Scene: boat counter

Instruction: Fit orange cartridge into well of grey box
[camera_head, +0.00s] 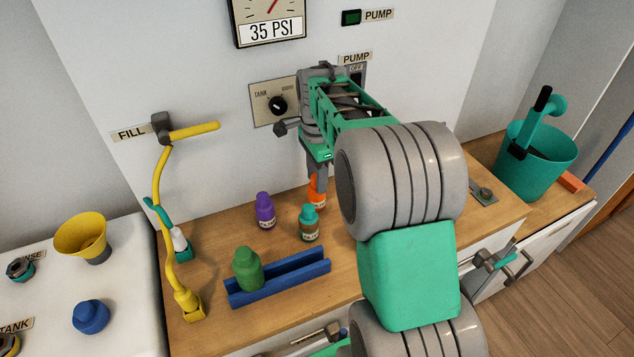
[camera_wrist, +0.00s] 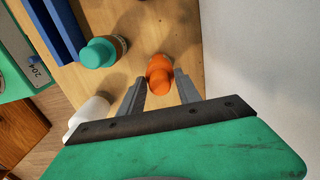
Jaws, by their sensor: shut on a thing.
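The orange cartridge (camera_head: 317,190) is a small bottle with a label, partly hidden behind my gripper (camera_head: 320,178) in the head view. In the wrist view the orange cartridge (camera_wrist: 160,75) sits between the two fingers of my gripper (camera_wrist: 160,85), which is shut on it. It is upright at the counter near the back wall; I cannot tell whether its base touches the wood. No well is clearly visible.
A teal-capped bottle (camera_head: 310,223) and a purple bottle (camera_head: 265,210) stand close by. A green bottle (camera_head: 246,268) is at the blue rail (camera_head: 280,277). A white object (camera_wrist: 86,115) lies left of my fingers. A teal bucket (camera_head: 536,160) stands far right.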

